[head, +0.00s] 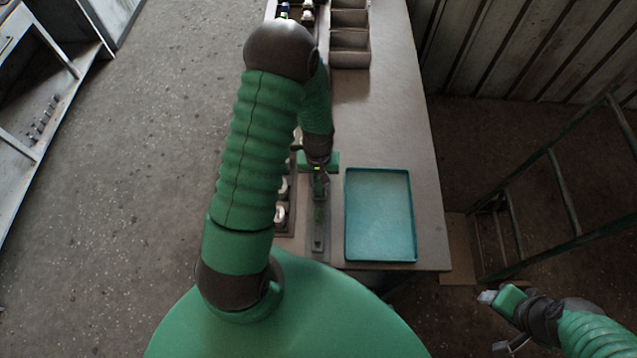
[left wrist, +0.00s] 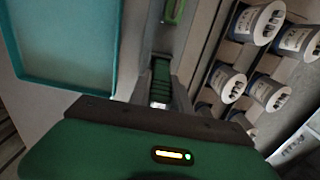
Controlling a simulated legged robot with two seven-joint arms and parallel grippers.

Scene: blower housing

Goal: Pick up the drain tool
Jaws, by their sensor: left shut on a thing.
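My left gripper (head: 318,182) points down over a narrow grey holder (head: 320,246) on the bench. In the left wrist view its two grey fingers (left wrist: 160,98) are shut on a dark green ribbed piece, which I take to be the drain tool (left wrist: 161,74). A green part (head: 319,214) shows in the holder just in front of the gripper in the head view. A green loop (left wrist: 174,11) also shows at the top of the wrist view; I cannot tell whether it belongs to the same tool. My right gripper (head: 489,297) hangs off the bench at the lower right, its jaw opening unclear.
A teal tray (head: 347,225), empty, lies right of the holder. Several white-and-dark cylinders (left wrist: 228,84) stand in a rack left of the holder in the head view. Compartment bins (head: 350,60) sit at the far end. A metal frame (head: 563,195) stands right of the bench.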

